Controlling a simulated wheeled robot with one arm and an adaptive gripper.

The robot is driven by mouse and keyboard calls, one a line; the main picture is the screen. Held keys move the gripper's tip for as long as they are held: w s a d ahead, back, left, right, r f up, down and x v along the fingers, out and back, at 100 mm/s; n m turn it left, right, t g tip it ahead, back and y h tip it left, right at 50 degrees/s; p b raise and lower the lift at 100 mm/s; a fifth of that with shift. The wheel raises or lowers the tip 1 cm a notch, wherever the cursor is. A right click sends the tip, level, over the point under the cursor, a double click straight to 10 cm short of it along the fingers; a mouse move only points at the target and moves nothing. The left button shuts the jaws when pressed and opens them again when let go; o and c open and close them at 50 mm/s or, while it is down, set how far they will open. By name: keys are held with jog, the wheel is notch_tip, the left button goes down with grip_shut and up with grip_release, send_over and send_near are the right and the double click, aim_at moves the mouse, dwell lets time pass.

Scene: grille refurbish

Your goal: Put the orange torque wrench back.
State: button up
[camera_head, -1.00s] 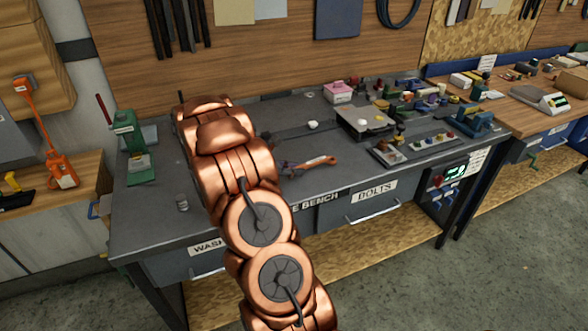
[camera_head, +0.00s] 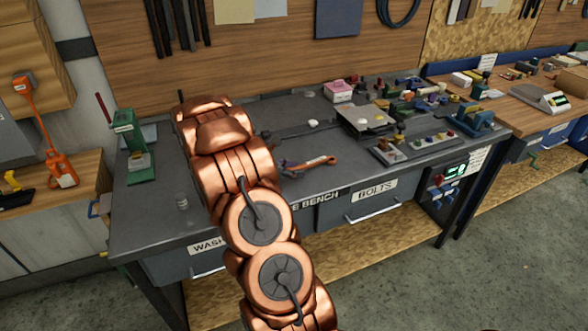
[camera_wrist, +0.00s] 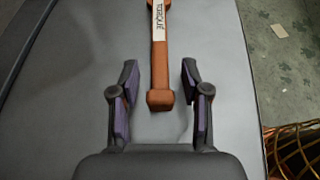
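The orange torque wrench (camera_head: 318,161) lies on the dark grey bench top (camera_head: 240,270), just right of my arm in the head view. In the wrist view the wrench (camera_wrist: 160,60) runs up the picture, with a white label reading TORQUE and a blocky handle end nearest me. My gripper (camera_wrist: 159,76) is open, with a purple-padded finger on each side of the handle end and a gap on both sides. In the head view my arm hides most of the gripper.
A green press (camera_head: 133,147) stands on the left of the bench, with a small metal cylinder (camera_head: 182,201) in front. A pink box (camera_head: 338,92), a grey plate (camera_head: 368,120) and a tray of small parts (camera_head: 415,147) stand right. The wrench's surroundings are fairly clear.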

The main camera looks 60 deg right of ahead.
jog(key=shift+o, duration=0.2)
jog(key=v, duration=1.2)
jog(key=s+a+r+m+t+y, duration=0.1)
jog(key=s+a+r+m+y, duration=0.1)
jog(key=s+a, duration=0.6)
jog(key=s+a+r+m+t+y, duration=0.1)
jog(key=s+a+m+y, duration=0.4)
jog(key=a, duration=1.2)
jog(key=s+a+r+m+t+y, duration=0.2)
jog(key=s+a+r+m+y, duration=0.2)
jog(key=s+a, duration=0.7)
jog(key=a+m, duration=0.1)
jog(key=a, duration=0.1)
jog(key=shift+s+a+m, duration=0.25)
jog(key=shift+a+m, duration=0.05)
jog(key=shift+r, duration=0.1)
